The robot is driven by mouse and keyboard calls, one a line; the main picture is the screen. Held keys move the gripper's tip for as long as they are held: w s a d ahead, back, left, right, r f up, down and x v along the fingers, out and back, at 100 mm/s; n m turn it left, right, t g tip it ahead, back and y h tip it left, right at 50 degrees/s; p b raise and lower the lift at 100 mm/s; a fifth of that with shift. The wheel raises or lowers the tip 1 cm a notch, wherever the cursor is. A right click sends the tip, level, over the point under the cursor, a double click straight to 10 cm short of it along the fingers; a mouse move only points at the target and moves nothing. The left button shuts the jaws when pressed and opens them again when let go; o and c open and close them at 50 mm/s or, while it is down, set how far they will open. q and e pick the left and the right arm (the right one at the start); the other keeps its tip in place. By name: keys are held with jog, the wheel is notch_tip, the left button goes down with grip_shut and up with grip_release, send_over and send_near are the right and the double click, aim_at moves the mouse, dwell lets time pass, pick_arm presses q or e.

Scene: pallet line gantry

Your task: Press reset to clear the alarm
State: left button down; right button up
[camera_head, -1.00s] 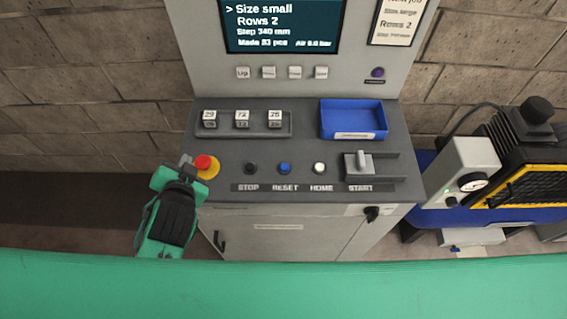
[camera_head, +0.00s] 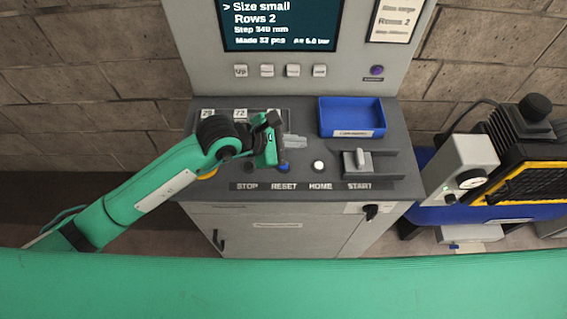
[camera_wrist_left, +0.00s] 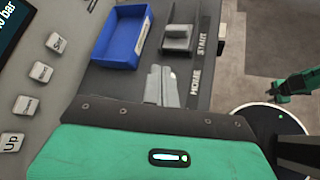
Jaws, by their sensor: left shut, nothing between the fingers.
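The console panel (camera_head: 400,181) carries a row of buttons above labels STOP, RESET, HOME and START. The blue RESET button (camera_head: 284,168) is partly covered by my left gripper (camera_head: 301,142). The gripper's pale fingers are shut and empty, over the panel just behind the button; contact cannot be told. In the left wrist view the shut fingers (camera_wrist_left: 161,76) point toward the panel beside the HOME label, and the RESET button is hidden. The screen (camera_head: 282,25) shows size, rows, step, pieces made and air pressure. A small green arm end at the right of the wrist view seems my right gripper (camera_wrist_left: 272,92).
The white HOME button (camera_head: 319,166) and START lever (camera_head: 360,160) are right of RESET. The dark STOP button (camera_head: 249,167) is left of it. A blue tray (camera_head: 352,114) and number counters (camera_head: 240,114) sit behind. My left arm hides the red emergency button.

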pick_arm(q)
jog(key=w+a+f+y, duration=0.1)
jog(key=a, duration=0.1)
jog(key=w+a+f+m+y, duration=0.1)
jog(key=w+y, duration=0.1)
jog(key=shift+a+f+t, duration=0.4)
notch_tip(320, 180, down, 8)
jog(key=b, duration=0.3)
jog(key=shift+s+r+b, duration=0.1)
jog(key=shift+b, duration=0.25)
jog(key=shift+f+b, duration=0.55)
jog(key=shift+r, duration=0.1)
dwell(1.0)
